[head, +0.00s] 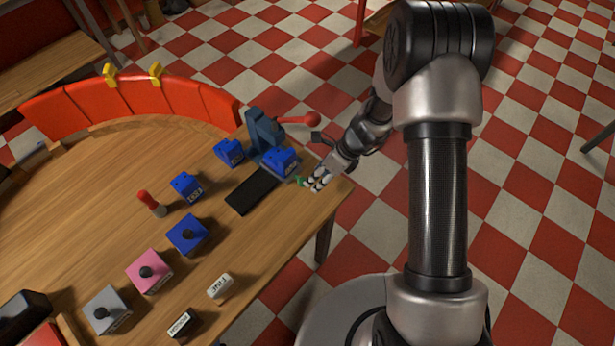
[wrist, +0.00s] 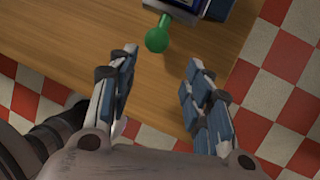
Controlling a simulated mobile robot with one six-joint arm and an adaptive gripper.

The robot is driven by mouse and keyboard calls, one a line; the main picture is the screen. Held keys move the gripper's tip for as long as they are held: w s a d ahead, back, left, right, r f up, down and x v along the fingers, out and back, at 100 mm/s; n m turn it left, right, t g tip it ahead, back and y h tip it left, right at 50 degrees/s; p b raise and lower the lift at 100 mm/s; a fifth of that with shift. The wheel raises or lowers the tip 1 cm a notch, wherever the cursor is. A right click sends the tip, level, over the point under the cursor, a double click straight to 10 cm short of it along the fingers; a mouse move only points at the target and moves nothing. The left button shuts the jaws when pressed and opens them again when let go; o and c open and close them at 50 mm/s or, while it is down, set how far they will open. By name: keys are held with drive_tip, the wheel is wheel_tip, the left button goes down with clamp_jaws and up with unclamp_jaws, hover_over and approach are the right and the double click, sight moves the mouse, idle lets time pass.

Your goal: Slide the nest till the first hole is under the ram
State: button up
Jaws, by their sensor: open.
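A blue press (head: 262,132) with a red-knobbed lever (head: 300,120) stands near the table's right corner. A blue block (head: 280,160) sits at its foot, seemingly in the nest. A green knob (head: 299,180) sticks out on the near right side. In the wrist view the green ball knob (wrist: 157,40) is on a short stem from a dark blue-edged part (wrist: 215,8) at the top. My gripper (head: 313,181) is open beside the knob. In the wrist view my gripper (wrist: 162,60) has the knob just beyond its fingertips, between their lines, not gripped. The ram and holes cannot be made out.
Blue blocks (head: 186,187), a pink block (head: 149,271), a grey block (head: 106,311) and a red-topped peg (head: 151,203) stand on the wooden table (head: 100,200). Its edge runs close under my gripper.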

drive_tip(key=d, duration=0.9)
drive_tip(key=shift+s+d, duration=0.2)
drive_tip(key=shift+s, duration=0.1)
drive_tip(key=s+a+r+n+t+h+b, duration=0.1)
drive_tip(key=s+r+n, duration=0.2)
drive_tip(key=r+n, duration=0.55)
drive_tip(key=s+a+r+n+b, duration=0.1)
drive_tip(key=s+r+n, duration=0.25)
drive_tip(key=r, duration=0.95)
drive_tip(key=s+d+r+n+t+h+b, duration=0.1)
drive_tip(key=s+d+r+n+h, duration=0.1)
drive_tip(key=s+r+n, duration=0.2)
drive_tip(key=s+d+r+n+t+h+b, duration=0.1)
drive_tip(key=s+r+n, duration=0.3)
drive_tip(key=s+n, duration=0.4)
drive_tip(key=s+t+h+b, duration=0.1)
drive_tip(key=s, duration=0.3)
drive_tip(key=shift+s+d+r, duration=0.25)
drive_tip(key=shift+d, duration=0.15)
